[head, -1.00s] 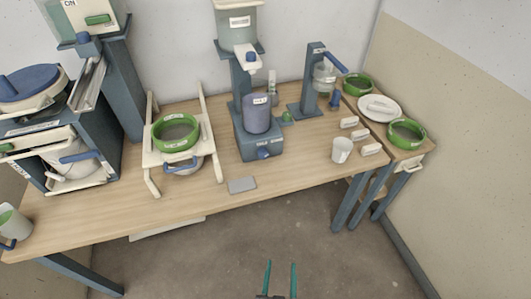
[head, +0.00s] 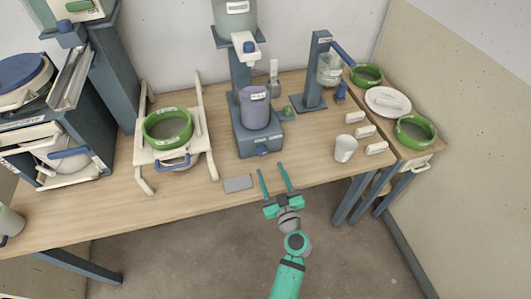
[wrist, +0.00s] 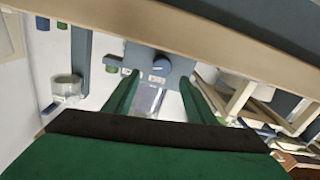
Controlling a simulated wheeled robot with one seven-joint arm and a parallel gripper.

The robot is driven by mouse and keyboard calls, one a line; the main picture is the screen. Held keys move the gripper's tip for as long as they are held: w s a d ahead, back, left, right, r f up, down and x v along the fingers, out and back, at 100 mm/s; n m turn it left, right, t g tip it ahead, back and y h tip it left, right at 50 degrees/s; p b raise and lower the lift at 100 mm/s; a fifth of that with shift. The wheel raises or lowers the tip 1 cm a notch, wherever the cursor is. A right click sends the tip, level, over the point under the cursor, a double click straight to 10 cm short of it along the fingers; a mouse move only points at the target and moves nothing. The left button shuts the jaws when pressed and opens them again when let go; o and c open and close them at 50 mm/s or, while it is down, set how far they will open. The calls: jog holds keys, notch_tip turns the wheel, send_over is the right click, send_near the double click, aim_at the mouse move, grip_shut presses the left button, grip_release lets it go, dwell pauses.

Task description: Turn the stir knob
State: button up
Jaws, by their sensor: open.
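The blue knob (head: 262,150) is on the front face of the blue-grey stand base (head: 243,143), which holds a grey-blue bucket (head: 254,108). The knob also shows in the wrist view (wrist: 160,64), on the base's face between my finger lines. My gripper (head: 271,168) is open and empty at the table's front edge. Its fingertips point at the base and are short of the knob, apart from it. The wrist view (wrist: 160,82) shows both green fingers spread, with nothing between them. The lettering by the knob is too small to read.
A flat grey plate (head: 238,184) lies left of my fingers. A white cup (head: 345,149) stands to the right. A rack with a green ring (head: 167,128) stands left of the base. A second stand (head: 313,75) is behind right. The table front between is clear.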

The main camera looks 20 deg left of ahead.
aim_at(263, 154)
jog(key=x, duration=0.8)
jog(key=shift+a, duration=0.35)
jog(key=c, duration=1)
